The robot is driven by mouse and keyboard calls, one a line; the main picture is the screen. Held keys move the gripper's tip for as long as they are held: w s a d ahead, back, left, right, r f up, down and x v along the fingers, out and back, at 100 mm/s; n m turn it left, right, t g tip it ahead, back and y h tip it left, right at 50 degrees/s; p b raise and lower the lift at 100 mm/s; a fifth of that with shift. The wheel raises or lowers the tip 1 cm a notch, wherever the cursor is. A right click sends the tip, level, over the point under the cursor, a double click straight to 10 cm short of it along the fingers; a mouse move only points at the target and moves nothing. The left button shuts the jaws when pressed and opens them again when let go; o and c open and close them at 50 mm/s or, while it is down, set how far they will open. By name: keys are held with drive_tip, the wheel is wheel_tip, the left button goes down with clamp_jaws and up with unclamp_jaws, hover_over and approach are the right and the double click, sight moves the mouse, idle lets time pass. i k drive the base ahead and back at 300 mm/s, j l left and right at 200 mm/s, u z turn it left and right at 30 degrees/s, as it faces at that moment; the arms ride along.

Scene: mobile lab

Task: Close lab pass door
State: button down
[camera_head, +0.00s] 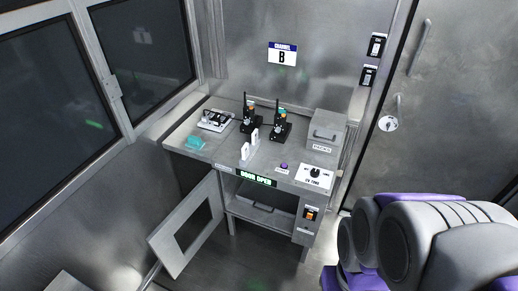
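The lab pass door is most likely the small grey framed panel (158,244) with a square opening, at the lower left of the bench. It stands swung out to the left, at an angle to the bench front. The bench compartment (262,214) beside it is open and shows a shelf or drawer inside. A lit green sign (256,179) above the compartment reads "DOOR OPEN". My grey and purple arm links fill the lower right, away from the panel. My gripper is not in view.
The bench top (190,140) holds two black instruments (250,118), a teal item (195,142), a grey box (326,131) and a knob panel (315,175). An orange-lit switch (310,214) is on the bench front. A large metal door (450,120) stands at right.

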sight(191, 223)
drive_tip(key=u, duration=0.7)
drive_tip(key=i+j+u, duration=0.15)
drive_tip(key=i+u, duration=0.5)
drive_tip(key=i, duration=0.15)
drive_tip(key=i+u, duration=0.35)
drive_tip(key=i+l, duration=0.15)
drive_tip(key=i, duration=0.3)
